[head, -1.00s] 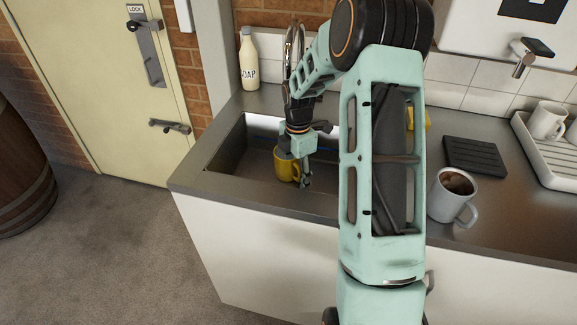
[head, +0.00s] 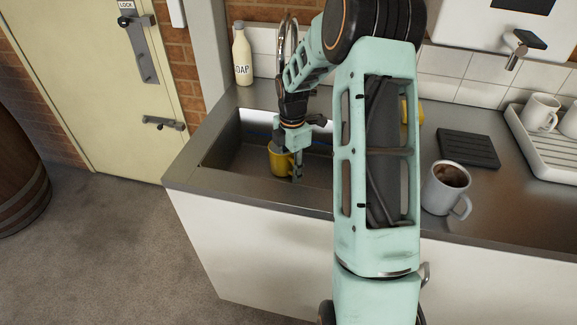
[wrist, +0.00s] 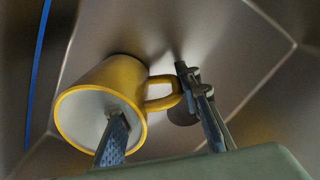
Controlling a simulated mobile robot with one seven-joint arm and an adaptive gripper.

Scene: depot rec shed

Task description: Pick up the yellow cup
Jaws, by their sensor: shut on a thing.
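The yellow cup (head: 281,161) is in the sink basin (head: 232,160) in the head view. In the wrist view the cup (wrist: 98,84) shows its pale inside, with its mouth towards the camera and its handle to the right. My gripper (head: 289,168) reaches down into the basin at the cup. In the wrist view my gripper (wrist: 151,94) has one finger inside the cup's mouth and the other outside, beside the handle. It is shut on the cup, across its handle side. I cannot tell whether the cup touches the basin floor.
The sink rim and tap (head: 288,42) are close to my arm. A soap bottle (head: 242,57) stands behind the basin. To the right are a coffee-filled mug (head: 446,186), a black ribbed mat (head: 468,149) and a white rack (head: 540,140) with mugs. My arm partly hides another yellow object (head: 420,111).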

